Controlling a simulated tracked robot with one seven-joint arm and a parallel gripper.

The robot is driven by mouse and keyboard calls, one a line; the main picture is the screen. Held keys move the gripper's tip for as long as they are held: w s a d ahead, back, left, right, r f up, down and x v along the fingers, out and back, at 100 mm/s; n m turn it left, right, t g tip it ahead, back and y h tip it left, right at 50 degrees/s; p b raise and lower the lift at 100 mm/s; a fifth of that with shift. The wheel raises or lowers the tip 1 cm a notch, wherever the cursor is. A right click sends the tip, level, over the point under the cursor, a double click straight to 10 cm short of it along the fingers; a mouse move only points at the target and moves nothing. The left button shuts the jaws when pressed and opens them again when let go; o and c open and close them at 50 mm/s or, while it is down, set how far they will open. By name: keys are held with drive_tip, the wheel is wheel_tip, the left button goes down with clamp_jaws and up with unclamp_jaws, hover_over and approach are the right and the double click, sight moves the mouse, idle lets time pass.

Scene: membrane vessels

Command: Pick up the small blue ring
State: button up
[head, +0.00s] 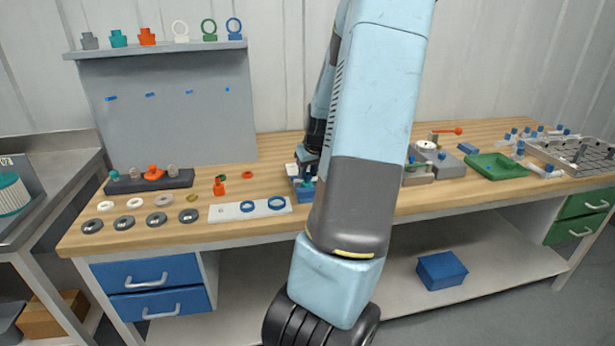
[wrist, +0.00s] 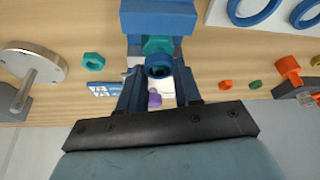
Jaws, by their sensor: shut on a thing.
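A small blue ring (wrist: 159,66) sits between the fingertips of my gripper (wrist: 158,72) in the wrist view. The fingers are closed on its sides. A teal nut-like part (wrist: 158,44) shows just beyond the ring, by a blue block (wrist: 158,17); I cannot tell whether the ring touches it. In the head view my gripper (head: 308,163) is low over the bench at the blue block (head: 303,189), partly behind my arm, and the held ring is not clear there. Two larger blue rings (head: 247,206) (head: 278,203) lie on a white plate (head: 229,211).
A green tray (head: 497,166) and a wire rack (head: 575,155) are at the right. A teal nut (wrist: 94,61) lies near my gripper. My arm blocks the bench's middle.

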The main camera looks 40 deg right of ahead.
drive_tip(key=s+a+r, duration=0.2)
drive_tip(key=s+r, duration=0.4)
drive_tip(key=r, duration=0.1)
drive_tip(key=s+a+r, duration=0.2)
drive_tip(key=s+r, duration=0.5)
drive_tip(key=r, duration=0.1)
drive_tip(key=shift+a+r, duration=0.15)
drive_tip(key=shift+a, duration=0.25)
